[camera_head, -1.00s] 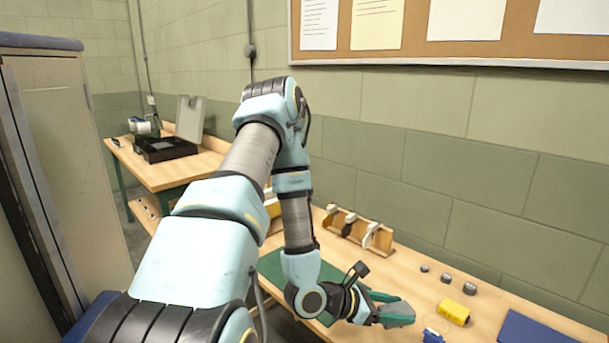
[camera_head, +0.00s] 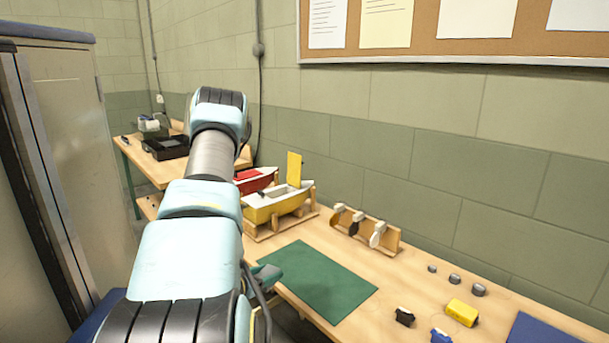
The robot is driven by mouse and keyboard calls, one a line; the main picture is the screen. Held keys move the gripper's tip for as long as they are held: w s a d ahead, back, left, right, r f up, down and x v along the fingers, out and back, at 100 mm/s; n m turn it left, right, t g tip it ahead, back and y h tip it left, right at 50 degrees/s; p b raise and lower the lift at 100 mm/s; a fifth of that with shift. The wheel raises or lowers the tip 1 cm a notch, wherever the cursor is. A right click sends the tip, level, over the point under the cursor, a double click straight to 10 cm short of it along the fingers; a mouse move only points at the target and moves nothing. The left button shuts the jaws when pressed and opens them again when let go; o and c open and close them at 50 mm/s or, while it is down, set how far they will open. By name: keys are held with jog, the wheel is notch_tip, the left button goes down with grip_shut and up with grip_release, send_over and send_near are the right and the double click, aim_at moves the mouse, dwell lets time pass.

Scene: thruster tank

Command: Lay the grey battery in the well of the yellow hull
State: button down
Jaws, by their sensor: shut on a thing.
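The yellow hull (camera_head: 272,209) rests on a wooden cradle at the back of the bench, with a white deck and an upright yellow panel (camera_head: 294,169) at its far side. The inside of its well cannot be made out. My gripper (camera_head: 269,275) is mostly hidden behind my own arm. Only a teal finger part shows, by the left edge of the green mat, in front of the hull. It is shut, and what it holds is hidden. No loose grey battery can be made out on the bench.
A red hull (camera_head: 255,180) stands behind the yellow one. A wooden rack (camera_head: 364,232) holds propellers. The green mat (camera_head: 322,281) is bare. To the right are small grey pieces (camera_head: 455,278), a black block (camera_head: 404,316), a yellow block (camera_head: 461,312), a blue block (camera_head: 440,336) and a blue mat (camera_head: 550,330).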

notch_tip(320, 180, down, 9)
jog(key=b, duration=0.8)
jog(key=shift+d+f, duration=0.15)
